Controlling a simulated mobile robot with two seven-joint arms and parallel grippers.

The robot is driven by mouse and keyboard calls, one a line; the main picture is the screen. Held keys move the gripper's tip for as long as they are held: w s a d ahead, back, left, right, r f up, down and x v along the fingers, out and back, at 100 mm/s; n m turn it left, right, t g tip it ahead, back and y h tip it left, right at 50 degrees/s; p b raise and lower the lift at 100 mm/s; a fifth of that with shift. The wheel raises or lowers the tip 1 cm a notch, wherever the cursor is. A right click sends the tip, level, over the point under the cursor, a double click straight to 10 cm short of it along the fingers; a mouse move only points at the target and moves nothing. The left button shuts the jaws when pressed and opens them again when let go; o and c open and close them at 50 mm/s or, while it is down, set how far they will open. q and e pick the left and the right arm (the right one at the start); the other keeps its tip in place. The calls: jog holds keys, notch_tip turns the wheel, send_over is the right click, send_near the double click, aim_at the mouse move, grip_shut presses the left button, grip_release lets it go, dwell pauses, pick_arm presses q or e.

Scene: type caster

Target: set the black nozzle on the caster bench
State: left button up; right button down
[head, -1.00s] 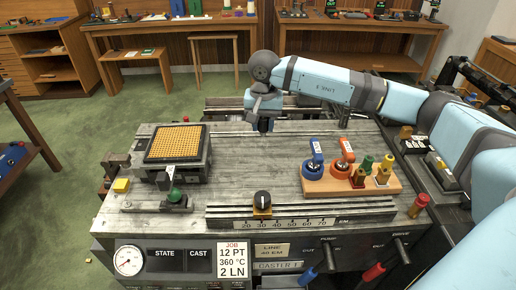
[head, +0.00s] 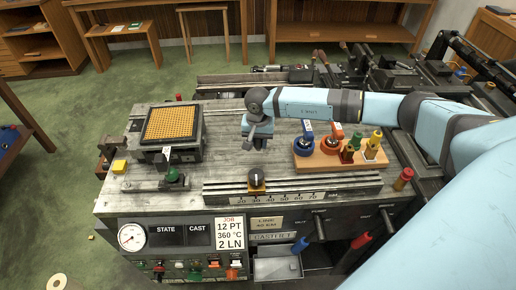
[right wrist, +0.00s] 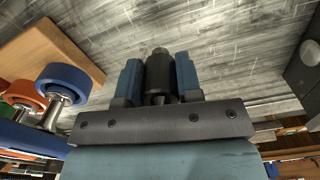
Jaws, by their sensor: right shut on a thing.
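My right gripper (head: 258,146) is over the middle of the grey caster bench (head: 225,165), left of the wooden nozzle block. In the right wrist view, its two blue fingers (right wrist: 158,82) are shut on the black nozzle (right wrist: 159,72), a dark cylinder with a narrower grey tip pointing at the bench top. The head view hardly shows the nozzle below the fingers. I cannot tell whether its tip touches the bench. My left gripper is not in view.
The wooden block (head: 325,166) with blue (head: 303,143), orange (head: 333,137), green and yellow pieces stands close right of the gripper. The type-grid case (head: 172,124) is at the bench's left. A scale rail with a black knob (head: 256,178) lies in front.

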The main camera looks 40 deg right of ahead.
aim_at(258, 150)
notch_tip(258, 150, down, 3)
jog(key=shift+f+p, duration=0.2)
jog(key=shift+p, duration=0.1)
jog(key=shift+f, duration=0.3)
jog(key=shift+f, duration=0.1)
jog(key=shift+f, duration=0.15)
jog(key=c, duration=0.8)
grip_release()
